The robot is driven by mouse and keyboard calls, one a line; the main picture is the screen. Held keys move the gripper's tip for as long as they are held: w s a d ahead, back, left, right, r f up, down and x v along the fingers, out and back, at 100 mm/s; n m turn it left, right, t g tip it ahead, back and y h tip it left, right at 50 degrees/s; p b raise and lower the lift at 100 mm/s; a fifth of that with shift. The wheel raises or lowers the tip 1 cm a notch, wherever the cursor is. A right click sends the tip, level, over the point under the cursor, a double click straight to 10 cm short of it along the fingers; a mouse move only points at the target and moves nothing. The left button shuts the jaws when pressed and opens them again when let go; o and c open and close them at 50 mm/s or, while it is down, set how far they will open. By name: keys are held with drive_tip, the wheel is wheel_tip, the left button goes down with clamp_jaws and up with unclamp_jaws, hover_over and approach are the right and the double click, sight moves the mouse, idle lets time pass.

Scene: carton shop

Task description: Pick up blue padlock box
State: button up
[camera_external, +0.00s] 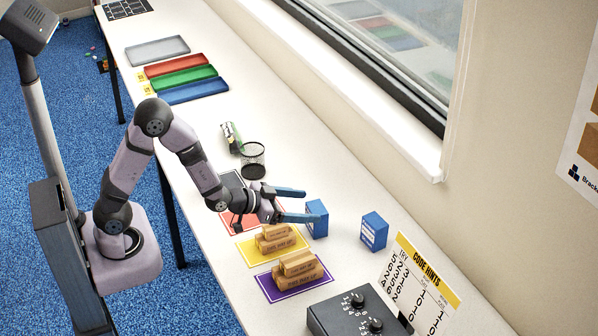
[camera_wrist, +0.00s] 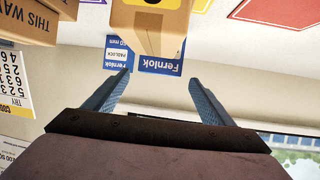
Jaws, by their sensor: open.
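Two blue boxes stand upright on the white table. The nearer blue box (camera_external: 317,219) is just beyond my gripper (camera_external: 311,206), close to the lower finger. The other blue box (camera_external: 374,231) stands to its right, near the wall, with a white label. In the wrist view, one blue box (camera_wrist: 118,56) reads "60 mm padlock" and "Fernlok". Another blue face (camera_wrist: 160,67) reading "Fernlok" lies ahead between the fingers, partly hidden by a carton. My gripper is open and empty in the wrist view (camera_wrist: 158,78). I cannot tell whether a finger touches a box.
Brown cartons are stacked on yellow (camera_external: 247,251) and purple (camera_external: 265,284) mats in front. A code hints board (camera_external: 420,282) and a black dial box (camera_external: 350,316) stand at the lower right.

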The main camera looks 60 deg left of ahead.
sight(317, 208)
drive_tip(key=shift+p+x, duration=0.75)
drive_tip(key=shift+x, duration=1.7)
drive_tip(key=shift+f, duration=0.15)
drive_tip(key=c, duration=1.3)
drive_tip(key=shift+o, duration=0.2)
drive_tip(key=shift+r+b, duration=0.55)
drive_tip(key=shift+r, duration=4.5)
